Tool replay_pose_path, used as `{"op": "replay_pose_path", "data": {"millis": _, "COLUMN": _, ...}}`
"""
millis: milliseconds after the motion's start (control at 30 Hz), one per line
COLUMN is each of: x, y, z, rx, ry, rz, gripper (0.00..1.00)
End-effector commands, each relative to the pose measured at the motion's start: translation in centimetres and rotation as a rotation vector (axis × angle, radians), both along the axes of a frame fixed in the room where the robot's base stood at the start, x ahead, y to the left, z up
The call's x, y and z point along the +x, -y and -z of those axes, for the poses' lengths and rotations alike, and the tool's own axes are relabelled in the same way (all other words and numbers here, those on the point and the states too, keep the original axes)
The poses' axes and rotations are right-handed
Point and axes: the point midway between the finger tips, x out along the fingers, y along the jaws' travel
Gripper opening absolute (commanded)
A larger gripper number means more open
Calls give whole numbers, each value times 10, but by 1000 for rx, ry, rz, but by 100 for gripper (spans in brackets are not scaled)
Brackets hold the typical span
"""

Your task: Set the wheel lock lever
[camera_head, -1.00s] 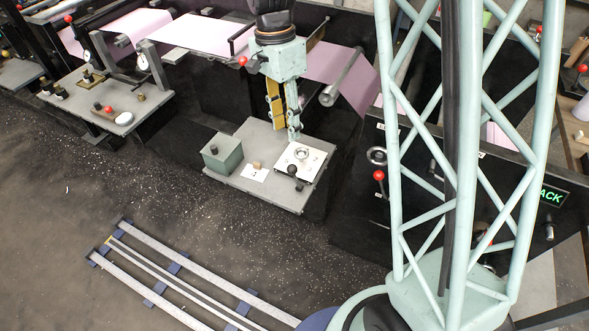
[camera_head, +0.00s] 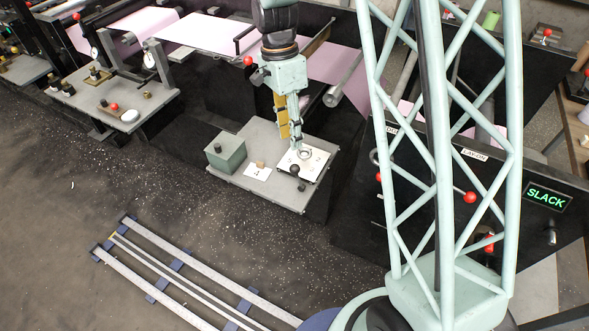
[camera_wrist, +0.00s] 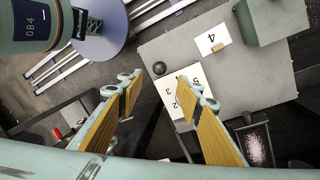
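A white plate (camera_head: 313,163) marked with numbers lies on the grey table (camera_head: 255,143); it also shows in the wrist view (camera_wrist: 172,83). A black ball knob (camera_head: 294,170) stands at the plate's edge and also shows in the wrist view (camera_wrist: 158,68). A round metal ring (camera_head: 304,154) sits on the plate. I cannot tell which part is the wheel lock lever. My gripper (camera_head: 292,145) is over the plate's back edge, fingers downward. In the wrist view my gripper (camera_wrist: 165,88) is open, with a wide gap and nothing held between the fingers.
A green box (camera_head: 225,152) and a small white card (camera_head: 257,174) share the table. At right, red-knobbed levers (camera_head: 470,197) stand on a dark panel with a lit SLACK sign (camera_head: 545,198). A roller with pink web (camera_head: 344,77) is behind my gripper. The front floor holds rails (camera_head: 190,270).

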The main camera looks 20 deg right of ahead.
Motion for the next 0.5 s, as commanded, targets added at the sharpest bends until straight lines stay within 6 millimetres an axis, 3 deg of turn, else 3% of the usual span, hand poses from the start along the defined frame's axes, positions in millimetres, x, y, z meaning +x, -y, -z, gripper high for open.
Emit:
{"op": "replay_pose_path", "data": {"millis": 267, "x": -4, "y": 1, "z": 18, "rx": 0, "ry": -1, "rz": 0, "gripper": 33}}
{"op": "replay_pose_path", "data": {"millis": 500, "x": -10, "y": 2, "z": 47, "rx": -1, "ry": -3, "rz": 0, "gripper": 33}}
